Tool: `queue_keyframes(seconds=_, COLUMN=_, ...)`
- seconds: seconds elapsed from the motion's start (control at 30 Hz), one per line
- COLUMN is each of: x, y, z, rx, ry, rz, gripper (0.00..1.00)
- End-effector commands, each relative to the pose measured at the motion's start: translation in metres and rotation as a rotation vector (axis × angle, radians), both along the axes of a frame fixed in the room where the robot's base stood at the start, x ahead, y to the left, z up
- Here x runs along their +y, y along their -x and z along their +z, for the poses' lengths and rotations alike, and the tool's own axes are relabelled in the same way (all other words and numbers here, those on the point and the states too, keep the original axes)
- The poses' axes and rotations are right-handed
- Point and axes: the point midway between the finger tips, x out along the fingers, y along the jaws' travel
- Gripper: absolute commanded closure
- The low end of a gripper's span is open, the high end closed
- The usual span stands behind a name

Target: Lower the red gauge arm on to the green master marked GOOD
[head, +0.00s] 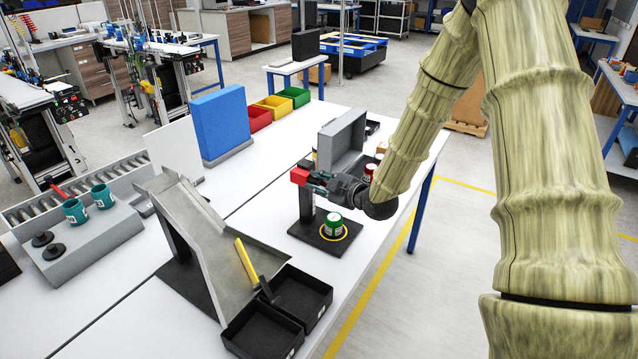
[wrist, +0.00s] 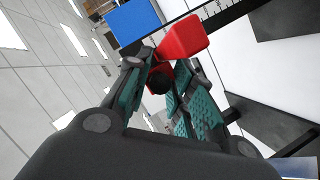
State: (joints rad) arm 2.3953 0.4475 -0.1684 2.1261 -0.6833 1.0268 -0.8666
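The red gauge arm (head: 299,175) is up on a dark post, high above the green master (head: 333,224). The master is a green can with a white label, upright on the gauge's black base inside a yellow ring. Its lettering is too small to read. My gripper (head: 323,183) is at the arm, right of the post and above the master. In the wrist view, my gripper (wrist: 163,85) has its teal-padded fingers close on both sides of the arm's dark-tipped red end, apparently shut on it. The arm's red block (wrist: 184,37) lies beyond the fingertips. The contact is partly hidden.
A grey sloping chute (head: 205,240) with a yellow bar and two black bins (head: 262,330) stand left of the gauge. A grey case (head: 342,140) and a red can (head: 370,171) are close behind my gripper.

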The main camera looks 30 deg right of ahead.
Motion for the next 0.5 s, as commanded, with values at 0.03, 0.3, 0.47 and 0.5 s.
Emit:
queue_keyframes(seconds=0.03, x=0.000, y=0.000, z=0.000, rx=0.001, ry=0.000, rz=0.001, gripper=0.92)
queue_keyframes(seconds=0.3, x=0.001, y=0.000, z=-0.001, rx=0.001, ry=-0.001, rz=0.000, gripper=1.00)
queue_keyframes(seconds=0.47, x=0.001, y=0.001, z=-0.010, rx=0.002, ry=-0.001, rz=0.001, gripper=1.00)
queue_keyframes(seconds=0.5, x=0.001, y=0.001, z=-0.014, rx=0.002, ry=-0.001, rz=0.000, gripper=1.00)
